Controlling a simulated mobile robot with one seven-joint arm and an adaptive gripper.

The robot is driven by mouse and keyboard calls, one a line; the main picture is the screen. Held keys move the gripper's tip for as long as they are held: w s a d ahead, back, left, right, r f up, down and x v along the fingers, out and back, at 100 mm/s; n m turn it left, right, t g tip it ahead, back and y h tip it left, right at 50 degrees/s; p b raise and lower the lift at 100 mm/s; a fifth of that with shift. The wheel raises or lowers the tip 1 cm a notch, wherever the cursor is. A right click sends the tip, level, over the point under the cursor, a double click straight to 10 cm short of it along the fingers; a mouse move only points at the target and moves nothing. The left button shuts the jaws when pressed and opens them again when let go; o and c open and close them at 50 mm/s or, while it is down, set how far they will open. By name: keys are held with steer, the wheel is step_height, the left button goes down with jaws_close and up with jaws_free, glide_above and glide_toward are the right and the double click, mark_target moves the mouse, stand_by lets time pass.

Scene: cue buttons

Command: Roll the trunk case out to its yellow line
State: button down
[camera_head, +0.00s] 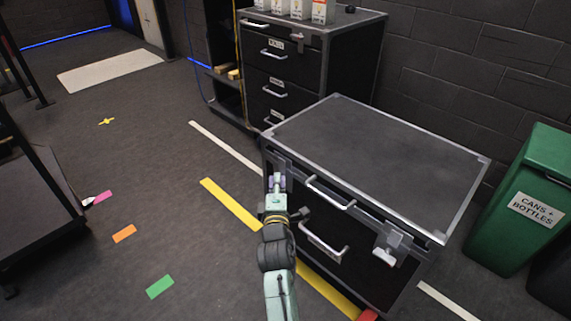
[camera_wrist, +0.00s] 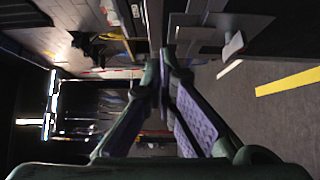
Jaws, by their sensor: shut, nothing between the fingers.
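The trunk case (camera_head: 370,150) is black with metal edges, handles and a latch (camera_head: 386,253) on its front. In the head view the yellow line (camera_head: 232,205) runs diagonally across the floor and shows again along the case's lower front (camera_head: 330,290). The arm hides part of the line between, so I cannot tell whether the case touches it. My gripper (camera_head: 277,182) is shut and empty at the case's front left corner; contact is unclear. The wrist view shows its fingers (camera_wrist: 163,78) together, with a yellow stripe (camera_wrist: 287,82) at right.
A white line (camera_head: 226,147) passes behind the case's front and reappears at right. A drawer cabinet (camera_head: 345,55) stands behind the case, and a green bin (camera_head: 520,195) to its right. Coloured floor marks lie at left, including a green one (camera_head: 160,286). The floor left of my arm is open.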

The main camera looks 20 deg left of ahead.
mark_target(291, 158)
steer(key=shift+w+a+p, duration=0.2)
steer(key=shift+w+p, duration=0.6)
steer(key=shift+w, duration=2.8)
steer(key=shift+w+d+r, duration=0.15)
steer(key=shift+w+d, duration=0.25)
steer(key=shift+w, duration=0.4)
steer(key=shift+w+d+p, duration=0.1)
steer(key=shift+w+p, duration=0.2)
steer(key=shift+w, duration=0.1)
steer(key=shift+s, duration=0.15)
